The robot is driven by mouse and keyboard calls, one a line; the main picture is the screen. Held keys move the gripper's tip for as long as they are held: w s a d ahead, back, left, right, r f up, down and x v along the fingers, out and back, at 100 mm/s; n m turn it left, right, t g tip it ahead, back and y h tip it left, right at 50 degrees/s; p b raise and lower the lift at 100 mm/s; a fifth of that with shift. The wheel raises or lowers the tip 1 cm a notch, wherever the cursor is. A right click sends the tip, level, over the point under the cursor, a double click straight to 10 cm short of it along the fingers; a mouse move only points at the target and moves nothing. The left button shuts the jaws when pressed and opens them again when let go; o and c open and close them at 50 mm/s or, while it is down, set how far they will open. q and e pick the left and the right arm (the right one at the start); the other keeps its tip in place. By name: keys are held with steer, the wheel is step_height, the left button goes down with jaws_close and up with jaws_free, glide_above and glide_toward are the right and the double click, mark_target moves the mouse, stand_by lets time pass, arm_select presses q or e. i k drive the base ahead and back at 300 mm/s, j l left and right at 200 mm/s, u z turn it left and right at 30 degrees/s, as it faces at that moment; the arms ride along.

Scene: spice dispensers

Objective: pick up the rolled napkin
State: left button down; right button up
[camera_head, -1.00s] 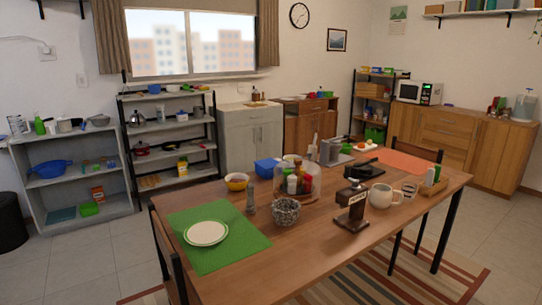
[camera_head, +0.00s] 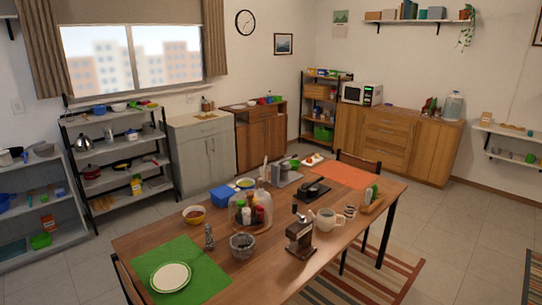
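I cannot make out a rolled napkin for certain in the head view. The wooden dining table (camera_head: 290,262) stands in front of me. On it lie a green placemat (camera_head: 203,280) with a white plate (camera_head: 170,277) and an orange placemat (camera_head: 331,174). Between them stand a glass dome with spice bottles (camera_head: 251,210), a grey bowl (camera_head: 242,245), a pepper mill (camera_head: 209,236), a dark coffee grinder (camera_head: 300,238), a light mug (camera_head: 325,219) and a small wooden caddy with bottles (camera_head: 371,199). Neither gripper shows in the view.
Chairs stand at the table's left end and far side (camera_head: 358,168). Shelves (camera_head: 119,160), a grey cabinet (camera_head: 204,150) and wooden sideboards (camera_head: 395,140) line the walls. A striped rug (camera_head: 375,275) lies beside the table. Floor is free to the right.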

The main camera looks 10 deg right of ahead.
mark_target(374, 187)
steer(key=i+l+z, duration=0.3)
steer(key=l+z, duration=0.15)
steer(key=l, duration=0.15)
steer(key=i+l+z, duration=0.4)
steer(key=i+l+u, duration=0.1)
steer(key=u, duration=0.35)
steer(key=l+u, duration=0.15)
steer(key=u, duration=0.35)
steer(key=i+l+u, duration=0.25)
steer(key=l+u, duration=0.2)
steer(key=l, duration=0.15)
steer(key=i+l+u, duration=0.25)
steer(key=l, duration=0.15)
steer(key=i+l+u, duration=0.1)
steer(key=l, duration=0.9)
steer(key=i+l+u, duration=0.1)
steer(key=l, duration=0.95)
